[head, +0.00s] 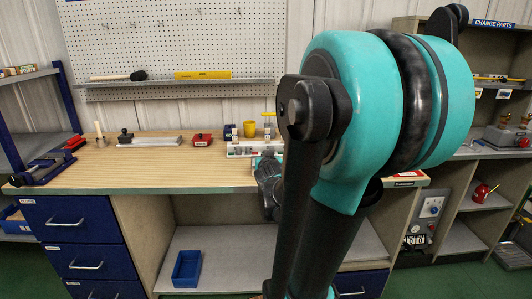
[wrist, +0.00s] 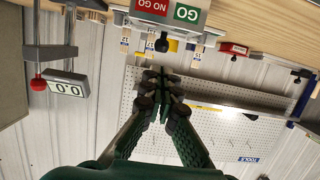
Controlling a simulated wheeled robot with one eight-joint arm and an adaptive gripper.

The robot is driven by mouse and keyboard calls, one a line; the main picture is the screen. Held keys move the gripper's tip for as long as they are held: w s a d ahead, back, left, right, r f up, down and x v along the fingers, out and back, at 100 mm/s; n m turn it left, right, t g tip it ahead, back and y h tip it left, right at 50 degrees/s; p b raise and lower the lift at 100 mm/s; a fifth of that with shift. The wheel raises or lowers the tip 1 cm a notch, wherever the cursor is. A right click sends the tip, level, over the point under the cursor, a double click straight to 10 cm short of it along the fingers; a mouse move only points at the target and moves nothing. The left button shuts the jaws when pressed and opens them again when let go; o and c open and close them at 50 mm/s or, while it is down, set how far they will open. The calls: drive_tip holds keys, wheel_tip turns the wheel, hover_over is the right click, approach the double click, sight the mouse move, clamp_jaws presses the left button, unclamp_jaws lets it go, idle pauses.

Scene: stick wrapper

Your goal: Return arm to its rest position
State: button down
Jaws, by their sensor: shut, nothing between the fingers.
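My arm, teal and black, fills the right middle of the head view, and its upper links hide part of the bench. My gripper shows in the wrist view (wrist: 162,85), with its two dark green fingers drawn together at the tips and nothing between them. In the head view the gripper's fingers are hidden or too small to tell. The wooden workbench (head: 90,172) stands in front of me, and the arm's far end is near its front edge, around the middle.
The wrist view is upside down and shows a red and green NO GO / GO block (wrist: 170,12) and a gauge reading 0.0 (wrist: 66,83). A blue bin (head: 187,268) sits on the lower shelf. Blue drawers (head: 70,225) stand left, shelving (head: 490,150) right. A pegboard (head: 170,40) hangs behind.

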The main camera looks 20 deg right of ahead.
drive_tip(key=s+a+f+n+g+y, duration=0.1)
drive_tip(key=s+a+f+g+y, duration=0.1)
drive_tip(key=s+a+f+g, duration=0.3)
drive_tip(key=s+a+f+n+g+y, duration=0.2)
drive_tip(key=s+a+f+g, duration=0.3)
drive_tip(key=s+f, duration=0.9)
drive_tip(key=shift+s+a, duration=0.6)
drive_tip(key=shift+s, duration=0.45)
